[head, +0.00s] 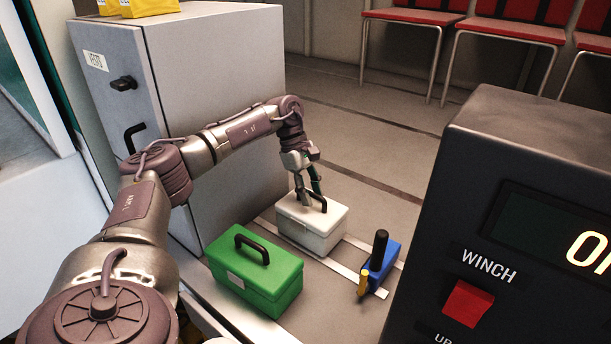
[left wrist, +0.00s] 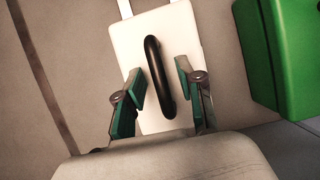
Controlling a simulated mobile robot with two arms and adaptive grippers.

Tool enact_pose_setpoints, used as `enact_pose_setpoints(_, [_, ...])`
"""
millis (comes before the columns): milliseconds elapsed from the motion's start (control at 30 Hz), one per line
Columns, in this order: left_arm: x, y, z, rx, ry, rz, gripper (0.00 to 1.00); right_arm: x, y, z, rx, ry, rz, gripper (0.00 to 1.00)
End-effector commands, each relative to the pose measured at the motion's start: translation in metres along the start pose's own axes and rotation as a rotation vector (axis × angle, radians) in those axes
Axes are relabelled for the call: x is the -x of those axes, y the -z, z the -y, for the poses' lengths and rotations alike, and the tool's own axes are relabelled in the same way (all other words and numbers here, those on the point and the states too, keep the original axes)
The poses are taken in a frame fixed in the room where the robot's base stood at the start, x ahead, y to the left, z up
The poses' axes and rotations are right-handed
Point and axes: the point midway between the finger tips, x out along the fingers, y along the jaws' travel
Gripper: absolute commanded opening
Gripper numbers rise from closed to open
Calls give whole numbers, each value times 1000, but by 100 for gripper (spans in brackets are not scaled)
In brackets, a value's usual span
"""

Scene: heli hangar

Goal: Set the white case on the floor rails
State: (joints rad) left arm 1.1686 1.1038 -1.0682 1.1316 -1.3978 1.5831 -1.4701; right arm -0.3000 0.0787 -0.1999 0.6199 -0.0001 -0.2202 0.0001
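The white case (head: 309,228) with a black handle stands upright on the pale floor rails (head: 341,267), next to the grey cabinet. My left gripper (head: 312,203) is right above it, pointing down at the handle. In the left wrist view the white case (left wrist: 188,40) lies under the gripper, and the black handle (left wrist: 155,75) is between the two green-padded fingers (left wrist: 160,92). The fingers are apart with a gap on both sides of the handle. The rails are partly hidden under the case. My right gripper is not in view.
A green case (head: 255,272) stands left of the white case, also in the left wrist view (left wrist: 285,50). A blue block with a black-handled and a yellow-handled tool (head: 386,262) stands right. The dark winch console (head: 545,150) fills the right foreground.

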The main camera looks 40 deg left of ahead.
Motion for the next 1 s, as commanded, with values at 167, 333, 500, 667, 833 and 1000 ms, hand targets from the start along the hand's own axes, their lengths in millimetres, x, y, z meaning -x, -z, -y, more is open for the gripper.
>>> enact_pose_setpoints(167, [31,2,-2,0,-8,1,38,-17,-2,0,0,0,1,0])
enact_pose_setpoints(333, [69,1,-1,-1,-8,2,38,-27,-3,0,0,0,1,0])
enact_pose_setpoints(500, [98,0,-1,0,-4,1,38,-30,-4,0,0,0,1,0])
enact_pose_setpoints(667, [112,0,0,0,-2,1,38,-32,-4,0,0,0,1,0])
enact_pose_setpoints(833, [114,0,0,-1,0,-1,38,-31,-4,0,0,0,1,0])
enact_pose_setpoints(1000, [114,0,0,0,0,0,38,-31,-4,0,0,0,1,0])
